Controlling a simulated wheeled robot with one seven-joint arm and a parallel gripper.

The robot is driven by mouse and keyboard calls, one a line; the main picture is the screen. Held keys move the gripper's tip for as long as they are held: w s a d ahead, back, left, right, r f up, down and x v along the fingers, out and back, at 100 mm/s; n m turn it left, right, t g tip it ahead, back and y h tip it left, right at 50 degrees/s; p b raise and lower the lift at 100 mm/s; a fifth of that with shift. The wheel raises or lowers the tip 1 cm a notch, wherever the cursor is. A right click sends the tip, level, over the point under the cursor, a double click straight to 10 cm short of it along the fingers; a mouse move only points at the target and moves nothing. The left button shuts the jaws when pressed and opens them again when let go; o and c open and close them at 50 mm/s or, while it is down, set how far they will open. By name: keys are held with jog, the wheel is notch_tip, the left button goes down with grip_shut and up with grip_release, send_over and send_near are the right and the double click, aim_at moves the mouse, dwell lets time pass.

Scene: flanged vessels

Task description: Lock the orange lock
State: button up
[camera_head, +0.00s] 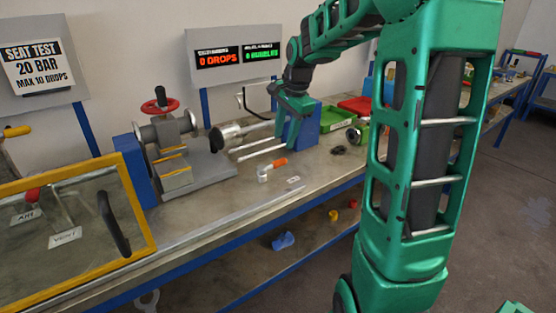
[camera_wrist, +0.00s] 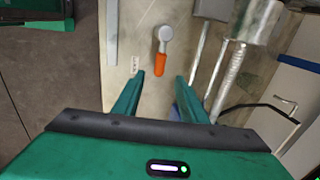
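The orange lock piece (camera_head: 272,168) lies on the bench top, with an orange part and a pale grey rounded end. It also shows in the wrist view (camera_wrist: 160,60), with its orange end toward me and the grey end farther off. My gripper (camera_head: 288,140) points down above the bench, behind the orange piece in the head view. In the wrist view my gripper (camera_wrist: 160,76) is open, with nothing between its fingers. The orange end appears just beyond the gap between the fingertips, apart from them.
A grey vessel fixture (camera_head: 180,160) with a red handwheel (camera_head: 159,106) stands at left. Metal rods (camera_head: 258,150) lie close to my gripper. A small label (camera_head: 293,180) lies near the orange piece. A green tray (camera_head: 335,118) and a yellow-framed guard (camera_head: 150,245) are also on the bench.

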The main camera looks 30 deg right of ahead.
aim_at(279, 161)
jog(key=x, duration=1)
jog(key=shift+w+f, duration=0.2)
jog(key=shift+f, duration=0.1)
jog(key=shift+c, duration=0.5)
